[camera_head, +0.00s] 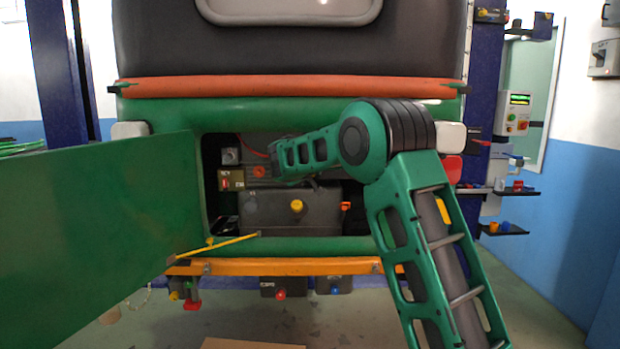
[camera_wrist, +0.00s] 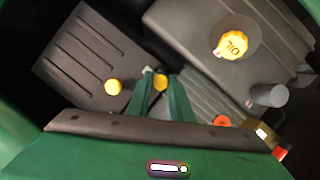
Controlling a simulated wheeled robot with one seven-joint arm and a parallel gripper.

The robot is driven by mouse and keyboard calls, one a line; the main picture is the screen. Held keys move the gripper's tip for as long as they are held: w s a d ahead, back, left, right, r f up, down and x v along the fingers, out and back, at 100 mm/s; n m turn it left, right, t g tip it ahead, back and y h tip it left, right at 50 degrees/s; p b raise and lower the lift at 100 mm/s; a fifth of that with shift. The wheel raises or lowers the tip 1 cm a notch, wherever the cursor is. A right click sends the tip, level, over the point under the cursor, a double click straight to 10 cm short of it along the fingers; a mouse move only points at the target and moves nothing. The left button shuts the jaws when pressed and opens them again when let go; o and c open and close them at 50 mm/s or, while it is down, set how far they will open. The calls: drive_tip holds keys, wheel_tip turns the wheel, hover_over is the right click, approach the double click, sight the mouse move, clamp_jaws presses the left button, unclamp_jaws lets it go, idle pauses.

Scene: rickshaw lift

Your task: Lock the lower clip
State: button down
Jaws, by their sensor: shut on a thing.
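In the wrist view my gripper (camera_wrist: 160,88) has its two green fingers close together, with a small yellow piece (camera_wrist: 160,82) between the tips. The piece sits at the edge of a dark ribbed box (camera_wrist: 85,55) and appears to be a clip; whether it is the lower one, I cannot tell. A round yellow knob (camera_wrist: 113,87) is on that box, left of the fingers. In the head view my arm reaches into the open rear compartment, and its fingertips are not clearly visible.
A green panel (camera_head: 100,215) stands open at the left, with a yellow rod (camera_head: 220,245) beside the opening. A dark box (camera_head: 270,212) with a yellow knob (camera_head: 297,206) fills the lower compartment. A yellow oil cap (camera_wrist: 232,45) and an orange knob (camera_wrist: 221,121) lie right of my fingers.

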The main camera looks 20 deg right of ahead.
drive_tip(key=shift+w+a+r, duration=0.1)
drive_tip(key=shift+a, duration=0.05)
idle(0.5)
drive_tip(key=c, duration=1.6)
unclamp_jaws()
drive_tip(key=shift+o, duration=0.2)
drive_tip(key=v, duration=1)
drive_tip(key=shift+s+a, duration=0.15)
drive_tip(key=shift+s, duration=0.05)
